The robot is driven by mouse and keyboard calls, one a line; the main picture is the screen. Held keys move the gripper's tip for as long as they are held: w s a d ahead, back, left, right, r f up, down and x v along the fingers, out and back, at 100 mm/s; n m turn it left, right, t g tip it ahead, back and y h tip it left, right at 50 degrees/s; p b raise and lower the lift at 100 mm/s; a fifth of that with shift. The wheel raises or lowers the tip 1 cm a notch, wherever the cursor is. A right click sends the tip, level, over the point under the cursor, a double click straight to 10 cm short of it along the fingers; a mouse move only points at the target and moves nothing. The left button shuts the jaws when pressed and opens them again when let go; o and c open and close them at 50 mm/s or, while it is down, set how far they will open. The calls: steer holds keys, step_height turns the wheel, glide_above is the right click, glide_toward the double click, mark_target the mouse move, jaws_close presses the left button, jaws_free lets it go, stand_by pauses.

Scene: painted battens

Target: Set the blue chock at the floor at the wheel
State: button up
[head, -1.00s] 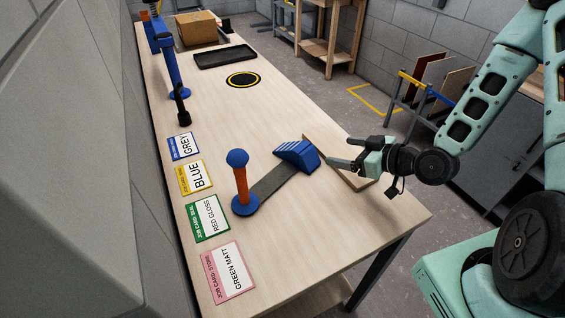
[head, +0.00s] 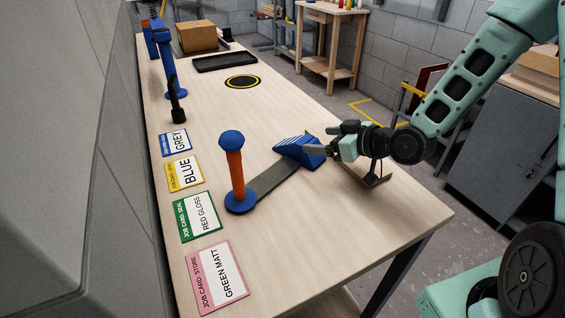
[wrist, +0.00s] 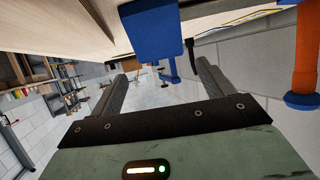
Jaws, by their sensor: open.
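The blue chock (head: 294,149), a ribbed wedge, rests on the workbench at the upper end of a dark grey strip (head: 270,180). In the wrist view its blue body (wrist: 152,34) shows at the top, above the gap between my fingers. My gripper (head: 323,143) is open, just right of the chock in the head view, with its fingertips overlapping the chock's right end there. I cannot tell whether they touch it. The fingers (wrist: 163,72) are spread and nothing shows clamped between them. No wheel other than my own is seen.
An orange post with blue cap and base (head: 236,172) stands left of the chock. Job cards (head: 198,215) line the left side. A black tray (head: 225,62), cardboard box (head: 197,37) and blue stand (head: 170,70) are farther back.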

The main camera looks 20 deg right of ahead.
mark_target(307, 140)
steer(key=shift+f+p+x, duration=0.1)
steer(key=shift+p+x, duration=0.15)
steer(key=shift+x, duration=1.65)
steer(key=shift+f+p+x, duration=0.15)
steer(key=shift+p+x, duration=0.1)
steer(key=shift+x, duration=1.6)
steer(key=shift+s+a, duration=0.1)
steer(key=shift+s, duration=0.1)
steer(key=c, duration=1.5)
steer(key=shift+r, duration=0.15)
step_height(307, 140, up, 10)
steer(key=shift+f, duration=0.15)
steer(key=shift+w+d+f+m, duration=0.15)
steer(key=shift+w+d+m, duration=0.05)
steer(key=shift+d+m, duration=0.1)
steer(key=d+f+m+h, duration=0.1)
steer(key=d+m+h, duration=0.1)
steer(key=d, duration=0.1)
steer(key=w+d+f+m+t+h, duration=0.1)
steer(key=d+f+m+h, duration=0.1)
steer(key=d, duration=0.1)
steer(key=d+f+m+t+h, duration=0.1)
steer(key=d+f+h, duration=0.1)
steer(key=d+h, duration=0.1)
steer(key=shift+w+d+f+m, duration=0.2)
steer(key=shift+w+f+m, duration=0.05)
steer(key=shift+w+m, duration=0.15)
steer(key=shift+s+d+f, duration=0.1)
steer(key=shift+d+f, duration=0.05)
steer(key=shift+d, duration=0.2)
